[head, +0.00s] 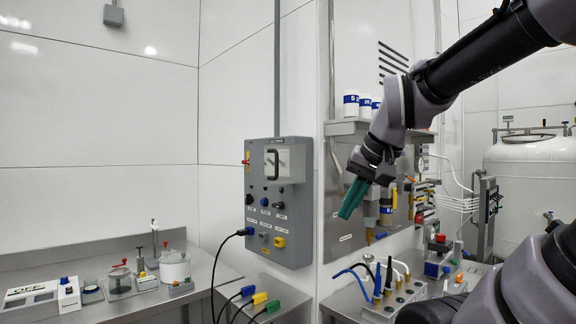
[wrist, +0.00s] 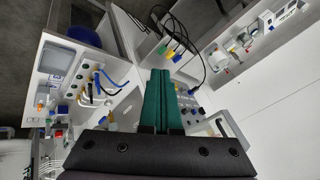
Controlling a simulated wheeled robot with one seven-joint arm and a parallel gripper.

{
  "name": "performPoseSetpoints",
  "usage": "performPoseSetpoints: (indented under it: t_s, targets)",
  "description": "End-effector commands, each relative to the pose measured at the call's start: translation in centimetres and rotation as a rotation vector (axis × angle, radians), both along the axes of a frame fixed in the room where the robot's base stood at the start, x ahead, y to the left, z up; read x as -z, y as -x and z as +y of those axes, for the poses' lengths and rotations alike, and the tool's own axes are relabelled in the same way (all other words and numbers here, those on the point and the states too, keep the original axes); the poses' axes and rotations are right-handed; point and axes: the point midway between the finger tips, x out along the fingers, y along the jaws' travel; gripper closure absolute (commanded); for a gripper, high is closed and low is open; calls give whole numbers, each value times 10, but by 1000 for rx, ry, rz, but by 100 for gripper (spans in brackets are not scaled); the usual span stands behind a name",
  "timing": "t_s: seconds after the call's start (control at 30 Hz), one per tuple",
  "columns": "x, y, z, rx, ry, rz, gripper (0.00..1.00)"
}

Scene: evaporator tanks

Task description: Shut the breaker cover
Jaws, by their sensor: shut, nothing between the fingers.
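The breaker cover (head: 292,160) is a pale, see-through plate with a dark bar handle, on the upper part of the grey wall panel (head: 254,225). I cannot tell how far it stands from the panel face. In the wrist view the cover (wrist: 232,128) shows at lower right as a light frame, partly hidden by my gripper's body. My gripper (head: 346,212) has teal fingers, shut and empty, pointing down and left. It is to the right of the panel and lower than the cover, apart from both. The fingers show in the wrist view (wrist: 160,75).
A steel shelf (head: 345,128) with white and blue jars is on the wall right of the panel. Below is a bench with a box of cables (head: 385,306). A black cable hangs from the panel. Open air lies before the panel.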

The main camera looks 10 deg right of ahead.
Motion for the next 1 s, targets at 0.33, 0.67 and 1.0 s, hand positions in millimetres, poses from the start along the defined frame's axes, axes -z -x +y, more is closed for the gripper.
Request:
performPoseSetpoints:
  t_s: [0.33, 0.67, 1.0]
  targets:
    - [-6, -50, 23, 366, -700, 606, 100]
    - [-62, -159, -27, 615, -1471, 1004, 100]
    - [-79, -198, -59, 644, -1719, 1083, 100]
